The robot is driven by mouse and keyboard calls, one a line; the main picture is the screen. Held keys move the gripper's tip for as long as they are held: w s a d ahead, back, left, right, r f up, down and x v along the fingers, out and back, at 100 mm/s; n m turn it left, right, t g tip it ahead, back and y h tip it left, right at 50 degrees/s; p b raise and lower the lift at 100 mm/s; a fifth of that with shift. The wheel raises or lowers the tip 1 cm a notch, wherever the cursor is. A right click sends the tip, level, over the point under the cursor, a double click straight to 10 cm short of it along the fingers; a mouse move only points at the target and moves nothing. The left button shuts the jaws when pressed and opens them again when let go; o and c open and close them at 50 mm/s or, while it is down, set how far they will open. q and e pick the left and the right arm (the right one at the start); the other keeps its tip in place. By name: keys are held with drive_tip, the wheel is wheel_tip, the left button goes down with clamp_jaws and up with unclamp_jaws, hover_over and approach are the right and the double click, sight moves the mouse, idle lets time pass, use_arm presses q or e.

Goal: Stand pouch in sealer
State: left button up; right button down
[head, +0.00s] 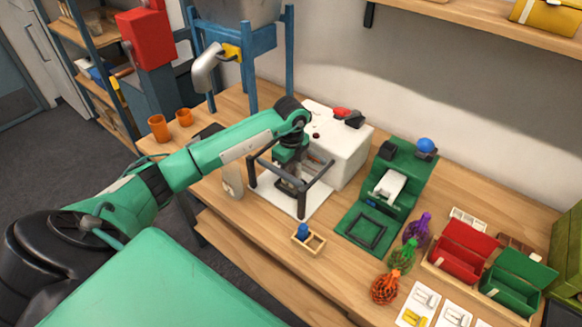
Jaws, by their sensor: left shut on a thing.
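The sealer (345,150) is a white box with a red part on top. A dark grey frame (303,197) on a white base plate stands in front of it. My left gripper (289,172) points down inside this frame, close to the sealer's front. It is shut on what appears to be the pouch, which the gripper and frame bars mostly hide. I cannot tell whether the pouch touches the base plate. A pale beige upright object (232,181) stands on the table just left of the frame. My right gripper is not in view.
A green fixture (378,205) stands right of the sealer. A small wooden tray with a blue knob (308,240) lies in front. Purple, green and orange net bags (385,288) and a red bin (463,252) are at right. Orange cups (159,128) stand at far left.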

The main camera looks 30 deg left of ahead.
use_arm(q)
drive_tip(key=o, duration=0.8)
drive_tip(key=shift+f, duration=0.1)
drive_tip(key=shift+c, duration=0.2)
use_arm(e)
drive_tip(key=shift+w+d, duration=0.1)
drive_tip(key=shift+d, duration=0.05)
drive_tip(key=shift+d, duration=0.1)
use_arm(q)
drive_tip(key=shift+r, duration=0.5)
wheel_tip(320, 180, up, 10)
drive_tip(key=shift+r+b, duration=0.25)
drive_tip(key=shift+b, duration=0.8)
drive_tip(key=shift+r, duration=0.4)
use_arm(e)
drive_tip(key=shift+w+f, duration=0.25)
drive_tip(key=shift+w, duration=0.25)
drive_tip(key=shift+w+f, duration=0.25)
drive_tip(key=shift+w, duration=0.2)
